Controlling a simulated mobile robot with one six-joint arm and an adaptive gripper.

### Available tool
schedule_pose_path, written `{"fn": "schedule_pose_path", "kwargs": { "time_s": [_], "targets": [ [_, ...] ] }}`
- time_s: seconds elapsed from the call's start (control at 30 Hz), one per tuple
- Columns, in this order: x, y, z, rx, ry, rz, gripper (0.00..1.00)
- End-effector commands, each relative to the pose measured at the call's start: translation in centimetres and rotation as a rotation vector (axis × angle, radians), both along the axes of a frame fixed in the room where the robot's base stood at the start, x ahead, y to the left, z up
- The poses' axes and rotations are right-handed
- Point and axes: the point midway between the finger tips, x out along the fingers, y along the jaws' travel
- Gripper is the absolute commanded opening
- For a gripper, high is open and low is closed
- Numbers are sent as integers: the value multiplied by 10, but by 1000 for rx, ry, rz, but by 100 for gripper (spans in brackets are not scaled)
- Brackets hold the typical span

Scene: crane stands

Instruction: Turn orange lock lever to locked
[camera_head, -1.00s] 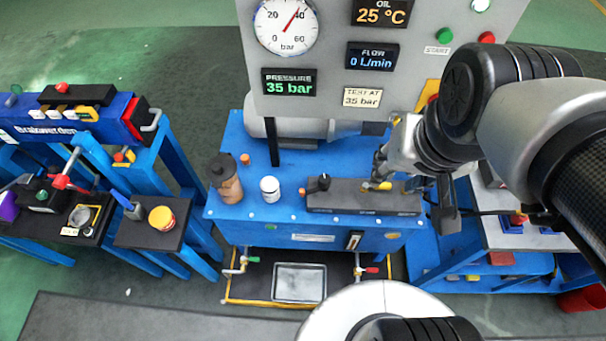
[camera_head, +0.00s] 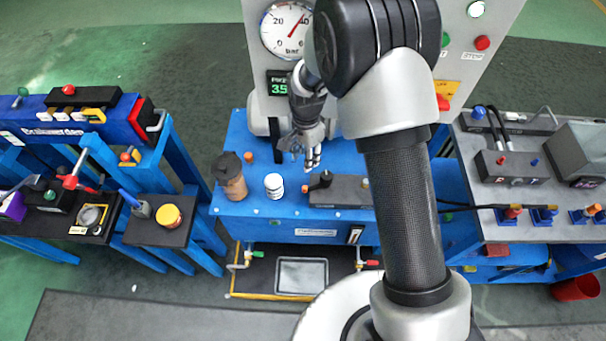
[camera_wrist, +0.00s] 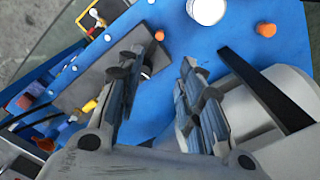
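I cannot tell for certain which part is the orange lock lever. A yellow-orange handle (camera_head: 94,114) is on the blue stand at the left, with a small orange-red knob part (camera_head: 126,156) below it. My gripper (camera_head: 312,162) hangs over the back of the blue middle bench, right of the white jar.
The blue bench (camera_head: 262,206) holds a brown bottle (camera_head: 230,178), a white jar (camera_head: 274,187), orange caps (camera_head: 249,157) and a dark block (camera_head: 340,192). The gauge panel (camera_head: 270,60) rises behind my gripper.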

Motion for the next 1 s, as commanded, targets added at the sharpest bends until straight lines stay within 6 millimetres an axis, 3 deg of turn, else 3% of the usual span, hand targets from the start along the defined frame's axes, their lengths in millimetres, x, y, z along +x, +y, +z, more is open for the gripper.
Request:
{"fn": "schedule_pose_path", "kwargs": {
  "time_s": [0.27,0.8,1.0],
  "targets": [
    [-1,1,-35,-2,6,-9,34],
    [-1,1,-150,-2,6,-7,34],
    [-1,1,-173,-1,4,-7,34]
  ]
}}
